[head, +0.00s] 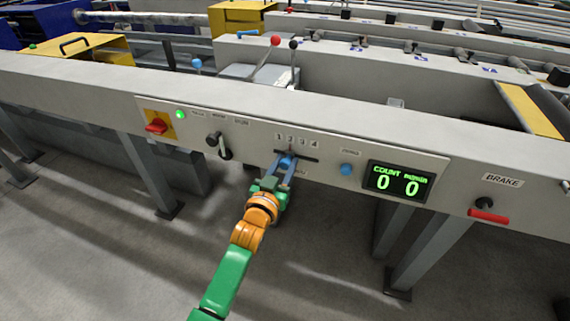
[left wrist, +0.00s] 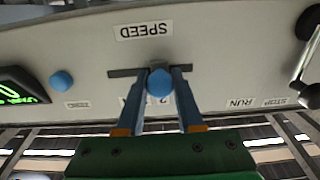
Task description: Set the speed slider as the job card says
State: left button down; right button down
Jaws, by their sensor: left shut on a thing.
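The speed slider is a blue knob (left wrist: 159,83) in a dark horizontal slot (left wrist: 122,72) on the grey panel. The left wrist view is upside down and shows the SPEED label (left wrist: 145,30) beside the slot. My left gripper (head: 287,160) is shut on the knob, one finger on each side. In the head view the figures 1 to 4 (head: 302,142) stand above the slot, and the gripper is roughly below the 2. I see no readable job card. My right gripper is not in view.
Left of the slider are a red switch (head: 156,126) on a yellow plate, a lit green lamp (head: 180,114) and a black-knobbed selector (head: 214,139).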

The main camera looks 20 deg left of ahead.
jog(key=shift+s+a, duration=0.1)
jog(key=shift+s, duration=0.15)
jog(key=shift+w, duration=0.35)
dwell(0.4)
